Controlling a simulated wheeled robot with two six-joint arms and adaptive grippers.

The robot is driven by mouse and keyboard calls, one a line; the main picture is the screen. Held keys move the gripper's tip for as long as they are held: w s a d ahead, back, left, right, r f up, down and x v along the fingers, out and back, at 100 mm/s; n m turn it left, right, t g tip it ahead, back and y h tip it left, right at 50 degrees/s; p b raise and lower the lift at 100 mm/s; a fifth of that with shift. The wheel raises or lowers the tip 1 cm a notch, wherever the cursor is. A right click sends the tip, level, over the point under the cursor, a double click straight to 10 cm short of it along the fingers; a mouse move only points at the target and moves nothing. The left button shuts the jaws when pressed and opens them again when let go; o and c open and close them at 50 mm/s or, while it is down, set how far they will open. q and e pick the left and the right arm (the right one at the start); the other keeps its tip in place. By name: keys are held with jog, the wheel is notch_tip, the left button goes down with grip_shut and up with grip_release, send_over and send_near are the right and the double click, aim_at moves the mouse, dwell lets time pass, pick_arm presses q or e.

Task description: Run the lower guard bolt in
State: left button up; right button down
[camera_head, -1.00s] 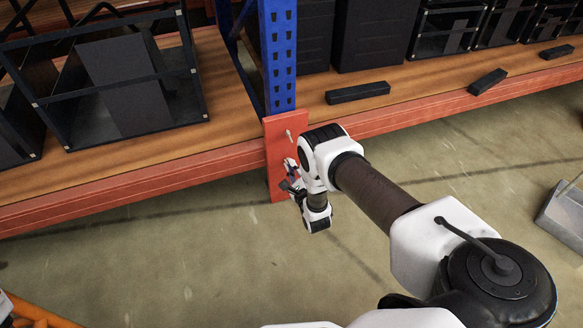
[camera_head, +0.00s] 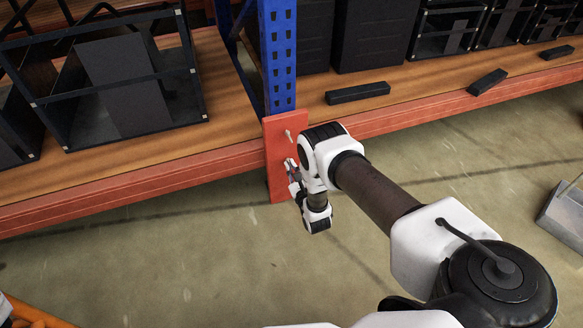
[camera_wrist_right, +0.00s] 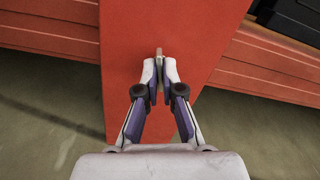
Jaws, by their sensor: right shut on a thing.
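The red guard plate (camera_head: 278,176) stands at the foot of the blue rack upright; it fills the middle of the right wrist view (camera_wrist_right: 150,40). The upper bolt (camera_head: 289,134) sticks out near the plate's top. My right gripper (camera_head: 290,168) is at the plate's lower part, partly hidden by my own wrist. In the right wrist view its fingers (camera_wrist_right: 160,72) are shut on the lower guard bolt (camera_wrist_right: 159,54), whose grey end shows between and beyond the fingertips against the plate. How deep the bolt sits is hidden. My left gripper is not in view.
The blue upright (camera_head: 278,60) rises above the plate, with red beams (camera_head: 130,190) on both sides. Black crates (camera_head: 130,90) and loose black blocks (camera_head: 357,93) lie on the wooden shelves. A grey metal box (camera_head: 565,215) stands on the floor at right. The floor before the plate is clear.

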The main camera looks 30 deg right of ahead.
jog(key=shift+s+f, duration=0.15)
jog(key=c, duration=1.3)
grip_release()
jog(key=v, duration=1.2)
